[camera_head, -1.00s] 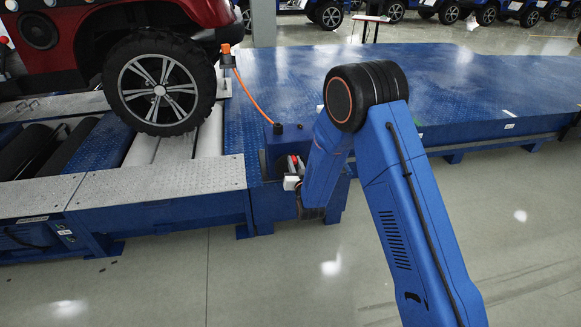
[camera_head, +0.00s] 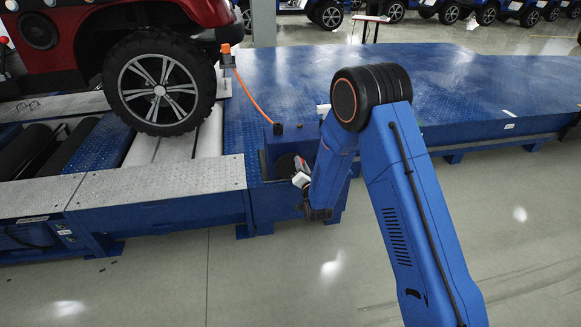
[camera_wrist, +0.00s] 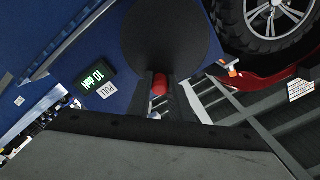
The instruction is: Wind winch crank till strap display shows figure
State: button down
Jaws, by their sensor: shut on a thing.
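The winch crank shows in the wrist view as a dark round disc (camera_wrist: 166,40) with a red knob (camera_wrist: 159,84). My gripper (camera_wrist: 160,98) is shut on the red knob, one dark finger on each side. In the head view my gripper (camera_head: 301,178) is at the winch box (camera_head: 270,157), and my arm partly hides it. The strap display (camera_wrist: 95,83) reads "10 daN" in green, upside down in the wrist view. An orange strap (camera_head: 252,94) runs from the box to a hook by the wheel.
The red vehicle's wheel (camera_head: 160,82) rests on the rollers (camera_head: 142,150) at left. A wide blue platform (camera_head: 460,85) extends behind the winch to the right. The grey floor (camera_head: 250,285) in front is clear.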

jog(key=shift+d+f+m, duration=0.2)
jog(key=shift+f+m, duration=0.05)
jog(key=shift+m, duration=0.35)
jog(key=m, duration=0.1)
jog(key=f+m, duration=0.1)
jog(key=m, duration=0.1)
jog(key=d+f+m, duration=0.1)
jog(key=shift+w+m, duration=0.2)
jog(key=shift+m, duration=0.2)
jog(key=shift+d+f+m, duration=0.1)
jog(key=shift+f+m, duration=0.35)
jog(key=shift+m, duration=0.45)
jog(key=shift+d+f+m, duration=0.1)
jog(key=shift+f+m, duration=0.3)
jog(key=shift+m, duration=0.5)
